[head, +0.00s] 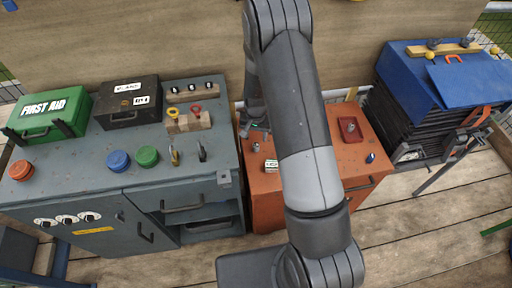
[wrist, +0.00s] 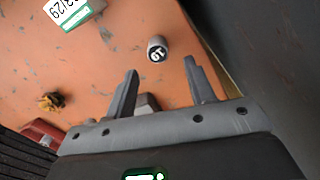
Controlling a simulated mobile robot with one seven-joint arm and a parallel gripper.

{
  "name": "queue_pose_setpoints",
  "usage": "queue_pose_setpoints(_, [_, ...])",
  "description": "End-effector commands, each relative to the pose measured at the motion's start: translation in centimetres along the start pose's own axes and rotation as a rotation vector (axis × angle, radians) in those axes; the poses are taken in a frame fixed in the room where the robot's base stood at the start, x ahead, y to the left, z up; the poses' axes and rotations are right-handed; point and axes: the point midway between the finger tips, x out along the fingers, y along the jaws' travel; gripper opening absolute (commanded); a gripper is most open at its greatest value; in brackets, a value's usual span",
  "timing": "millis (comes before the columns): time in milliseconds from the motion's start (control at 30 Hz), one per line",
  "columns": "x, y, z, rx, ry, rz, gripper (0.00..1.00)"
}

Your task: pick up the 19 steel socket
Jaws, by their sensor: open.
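The 19 steel socket (wrist: 158,48) is a small grey cylinder with a dark end marked "19". In the wrist view it stands on the orange cabinet top, just beyond the fingertips of my gripper (wrist: 160,66). My gripper is open, with its two fingers apart and the socket roughly in line with the gap. A grey blocky piece (wrist: 147,103) shows between the finger bases; I cannot tell what it is. In the head view a small grey piece on the cabinet, likely the socket (head: 256,147), sits near my gripper, which is largely hidden by my arm.
A white and green label card (wrist: 68,12) and a small brass-coloured part (wrist: 50,102) lie on the orange cabinet (head: 285,200). A red tray (head: 350,128) is at its right. A grey cabinet (head: 80,180) with boxes and buttons stands to the left.

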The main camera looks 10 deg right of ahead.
Motion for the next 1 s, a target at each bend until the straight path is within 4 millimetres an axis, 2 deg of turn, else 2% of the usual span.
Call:
queue_pose_setpoints(167, [1.2, 0.0, 0.1, 0.0, 0.0, 0.0, 0.5])
queue_pose_setpoints(500, [5.5, 0.2, 0.5, 0.0, 0.0, 0.0, 0.5])
queue_pose_setpoints(833, [5.9, 0.2, 0.5, 0.0, 0.001, -0.001, 0.49])
queue_pose_setpoints(1000, [5.9, 0.2, 0.5, 0.0, 0.001, -0.001, 0.35])
